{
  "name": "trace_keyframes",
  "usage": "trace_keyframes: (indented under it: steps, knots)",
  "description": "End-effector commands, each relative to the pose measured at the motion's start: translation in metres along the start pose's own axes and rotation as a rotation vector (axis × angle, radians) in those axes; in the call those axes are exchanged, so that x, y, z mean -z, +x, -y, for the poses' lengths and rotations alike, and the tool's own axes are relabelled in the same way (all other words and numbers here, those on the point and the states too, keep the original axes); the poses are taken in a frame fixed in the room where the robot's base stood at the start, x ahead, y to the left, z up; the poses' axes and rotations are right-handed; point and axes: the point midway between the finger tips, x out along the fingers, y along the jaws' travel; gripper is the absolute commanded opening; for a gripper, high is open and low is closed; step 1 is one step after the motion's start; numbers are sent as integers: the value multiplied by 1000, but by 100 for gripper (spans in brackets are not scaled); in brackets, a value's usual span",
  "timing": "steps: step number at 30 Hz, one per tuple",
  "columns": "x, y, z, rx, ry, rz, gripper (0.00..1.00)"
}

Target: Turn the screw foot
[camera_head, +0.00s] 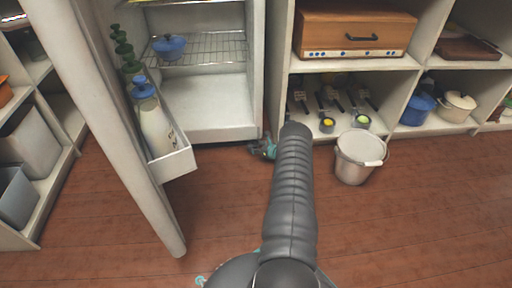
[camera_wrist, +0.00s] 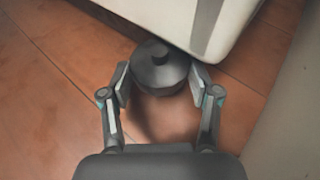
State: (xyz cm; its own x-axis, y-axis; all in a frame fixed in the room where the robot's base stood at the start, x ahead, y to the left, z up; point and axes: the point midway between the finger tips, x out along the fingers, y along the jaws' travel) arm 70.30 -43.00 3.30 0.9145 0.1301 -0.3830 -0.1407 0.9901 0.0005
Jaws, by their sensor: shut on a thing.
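In the wrist view, the screw foot (camera_wrist: 160,72) is a dark grey round piece under the lower edge of a white cabinet (camera_wrist: 180,18). My gripper (camera_wrist: 160,88) is shut on the screw foot, with one finger on its left side and one on its right. In the head view, the white fridge-like cabinet (camera_head: 212,110) stands with its door open. My gripper (camera_head: 264,148) shows small and low at the cabinet's right front corner, mostly hidden behind my arm. The screw foot cannot be made out there.
The open door (camera_head: 105,110) with bottles (camera_head: 152,118) in its shelf reaches out on the left. A white bucket (camera_head: 358,158) stands on the floor to the right, before shelves with pots (camera_head: 455,106) and utensils. The wooden floor (camera_head: 420,220) at the front right is clear.

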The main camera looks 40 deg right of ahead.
Motion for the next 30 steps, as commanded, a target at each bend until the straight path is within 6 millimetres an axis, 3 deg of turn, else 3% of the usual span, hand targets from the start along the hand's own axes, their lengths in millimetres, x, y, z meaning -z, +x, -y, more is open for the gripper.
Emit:
trace_keyframes:
  steps: [30]
  knots:
    - [-3,0,-9,338,141,-1,27]
